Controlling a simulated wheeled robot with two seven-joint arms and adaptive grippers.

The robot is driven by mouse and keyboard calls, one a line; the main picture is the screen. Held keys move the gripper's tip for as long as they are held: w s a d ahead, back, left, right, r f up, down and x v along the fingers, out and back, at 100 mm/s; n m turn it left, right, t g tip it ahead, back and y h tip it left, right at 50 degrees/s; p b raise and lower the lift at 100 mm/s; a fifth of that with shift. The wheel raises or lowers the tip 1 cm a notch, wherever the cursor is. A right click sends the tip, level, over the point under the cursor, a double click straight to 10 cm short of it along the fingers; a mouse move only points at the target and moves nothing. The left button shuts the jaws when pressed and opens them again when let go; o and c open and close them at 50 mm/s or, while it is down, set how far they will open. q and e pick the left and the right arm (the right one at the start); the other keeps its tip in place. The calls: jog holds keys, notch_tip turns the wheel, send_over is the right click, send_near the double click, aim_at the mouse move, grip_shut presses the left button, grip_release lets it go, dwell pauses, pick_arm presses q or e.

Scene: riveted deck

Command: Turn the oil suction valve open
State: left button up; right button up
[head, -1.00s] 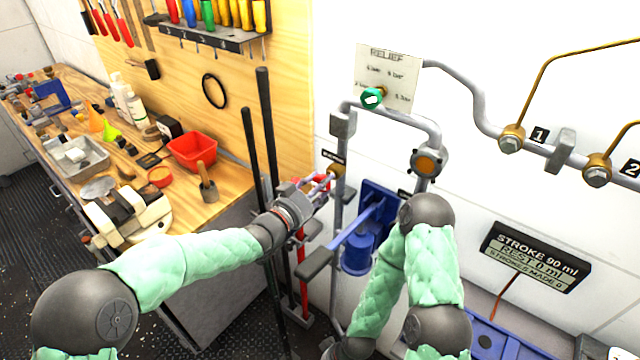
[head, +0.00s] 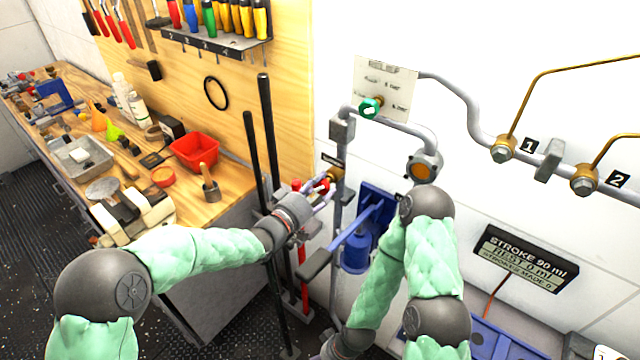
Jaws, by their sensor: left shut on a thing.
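The oil suction valve is a brass body (head: 335,173) on the vertical grey pipe, under a small dark label. Its red handle (head: 325,184) shows in pieces between the fingers of my left gripper (head: 322,190). My left gripper is shut on the handle, reaching in from the left. The fingers hide much of the handle, so its exact angle is hard to read. My right arm bends down in front of the pump, and its wrist shows at the bottom edge; the right gripper's fingers are not visible.
Long dark-handled tools (head: 268,130) lean just left. A green relief knob (head: 369,107) is above. The workbench (head: 232,190) with a red bin (head: 194,151) fills the left.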

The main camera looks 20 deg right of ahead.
pick_arm(q)
jog(key=n, duration=0.1)
jog(key=n+p, duration=0.1)
jog(key=n, duration=0.1)
jog(key=r+n+p, duration=0.1)
jog(key=shift+w+a+n, duration=0.15)
jog(key=shift+w+n, duration=0.15)
jog(key=shift+n+p, duration=0.65)
jog(key=shift+n, duration=1.05)
jog(key=shift+a+f, duration=0.1)
jog(key=o, duration=1.1)
jog(key=shift+w+f, duration=0.1)
jog(key=shift+o, duration=0.2)
jog(key=shift+f, duration=0.15)
jog(key=shift+s+f, duration=0.1)
jog(key=shift+s, duration=0.1)
